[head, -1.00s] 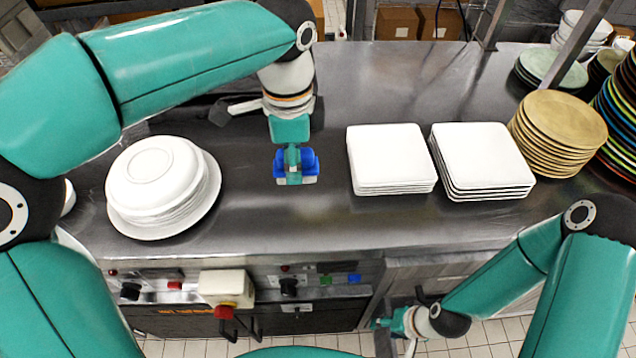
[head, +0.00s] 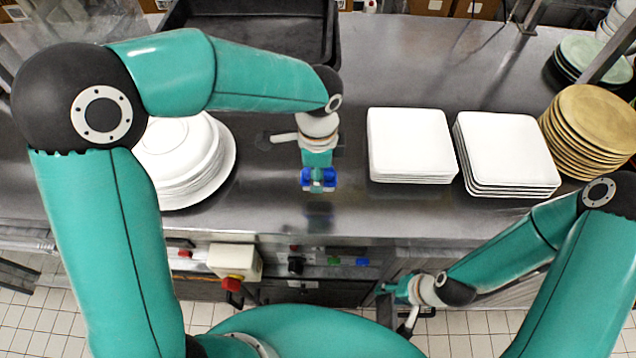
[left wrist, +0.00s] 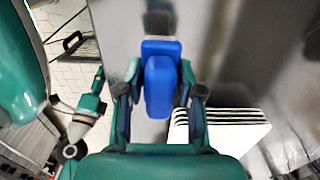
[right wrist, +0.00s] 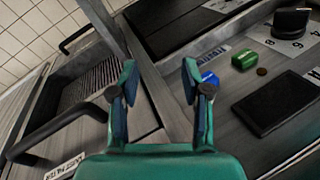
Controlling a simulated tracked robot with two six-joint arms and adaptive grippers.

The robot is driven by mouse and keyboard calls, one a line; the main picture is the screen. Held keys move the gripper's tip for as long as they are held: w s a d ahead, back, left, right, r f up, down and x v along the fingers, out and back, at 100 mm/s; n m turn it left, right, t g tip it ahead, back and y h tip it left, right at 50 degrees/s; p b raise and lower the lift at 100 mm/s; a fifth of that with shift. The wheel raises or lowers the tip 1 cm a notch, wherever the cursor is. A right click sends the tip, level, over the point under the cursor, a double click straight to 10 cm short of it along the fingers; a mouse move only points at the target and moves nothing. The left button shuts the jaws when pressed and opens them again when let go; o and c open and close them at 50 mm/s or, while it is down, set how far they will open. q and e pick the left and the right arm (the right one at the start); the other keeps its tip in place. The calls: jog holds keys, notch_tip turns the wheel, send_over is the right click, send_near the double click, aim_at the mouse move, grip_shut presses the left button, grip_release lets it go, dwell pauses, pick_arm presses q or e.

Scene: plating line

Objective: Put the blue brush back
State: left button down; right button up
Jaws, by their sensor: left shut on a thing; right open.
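The blue brush (head: 319,180) is in my left gripper (head: 318,184), over the steel counter between the stack of round white plates and the square plates. In the left wrist view the blue brush (left wrist: 160,82) sits between the two fingers of my left gripper (left wrist: 158,95), which is shut on it. Whether the brush touches the counter cannot be told. My right gripper (head: 392,290) is low in front of the counter's front panel. In the right wrist view my right gripper (right wrist: 158,85) is open with nothing between its fingers.
Round white plates (head: 180,150) stand left of the brush, and two stacks of square white plates (head: 410,142) (head: 506,152) stand right. Tan plates (head: 590,125) are farther right. A black tray (head: 255,25) lies at the back. The counter's front edge has a red button (head: 232,283) below it.

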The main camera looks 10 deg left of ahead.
pick_arm(q)
notch_tip(320, 180, down, 5)
jog(key=shift+s, duration=0.1)
dwell(0.3)
jog(key=c, duration=0.7)
grip_release()
jog(key=shift+f, duration=0.1)
jog(key=shift+c, duration=0.2)
notch_tip(320, 180, up, 12)
jog(key=shift+r+b, duration=0.1)
jog(key=shift+b, duration=0.55)
jog(key=shift+d, duration=0.1)
